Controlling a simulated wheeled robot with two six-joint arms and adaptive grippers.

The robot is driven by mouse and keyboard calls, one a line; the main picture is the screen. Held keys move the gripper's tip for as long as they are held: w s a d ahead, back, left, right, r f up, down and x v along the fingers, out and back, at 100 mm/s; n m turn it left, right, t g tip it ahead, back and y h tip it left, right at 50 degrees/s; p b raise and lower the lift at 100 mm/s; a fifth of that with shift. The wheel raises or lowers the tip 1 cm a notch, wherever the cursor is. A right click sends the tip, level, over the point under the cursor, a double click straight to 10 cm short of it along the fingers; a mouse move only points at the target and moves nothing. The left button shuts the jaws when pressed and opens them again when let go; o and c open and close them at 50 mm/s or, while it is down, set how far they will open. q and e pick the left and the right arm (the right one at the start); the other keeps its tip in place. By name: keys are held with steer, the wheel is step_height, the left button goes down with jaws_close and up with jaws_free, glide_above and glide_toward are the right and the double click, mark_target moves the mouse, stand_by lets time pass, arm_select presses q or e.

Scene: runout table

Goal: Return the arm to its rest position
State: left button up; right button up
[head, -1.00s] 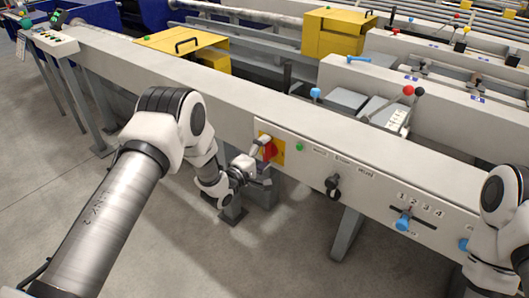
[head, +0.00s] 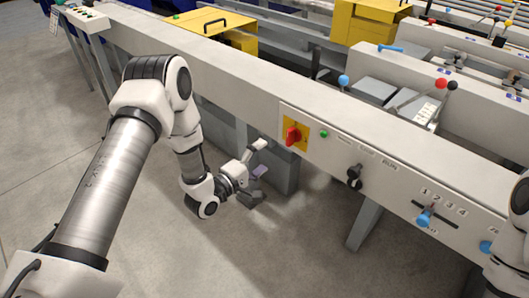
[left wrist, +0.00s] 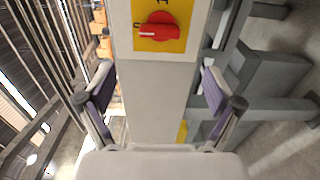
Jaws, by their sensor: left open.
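My left arm comes in from the left in the head view. Its gripper (head: 262,172) hangs beside the front panel, below and left of the red rotary switch (head: 292,135) on its yellow plate. In the left wrist view the two fingers (left wrist: 157,90) are spread wide with nothing between them. The red switch also shows there (left wrist: 158,27), ahead of the fingers and apart from them. My right arm shows only as links at the right edge of the head view; its gripper is out of the picture.
The panel carries a green button (head: 323,133), a black selector knob (head: 354,176) and a blue slider lever (head: 424,216). Table legs (head: 364,223) stand below. Yellow housings (head: 214,30) sit on the far side. Grey floor (head: 110,250) in front is open.

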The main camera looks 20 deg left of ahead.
arm_select(q)
steer(key=s+d+f+m+g+y, duration=0.1)
steer(key=s+f+m+g+y, duration=0.15)
steer(key=s+f+g, duration=0.55)
steer(key=s+d+f+m+g+y, duration=0.2)
steer(key=s+f+m+g, duration=0.15)
steer(key=s+f, duration=0.95)
steer(key=s+a+r+m+g+y, duration=0.25)
steer(key=s+m+g, duration=0.45)
steer(key=s, duration=0.7)
step_height(320, 180, up, 13)
steer(key=t+p, duration=0.1)
steer(key=p, duration=1.3)
steer(key=shift+a+m+h+p, duration=0.15)
steer(key=shift+m+h+p, duration=0.15)
steer(key=shift+m+h, duration=0.1)
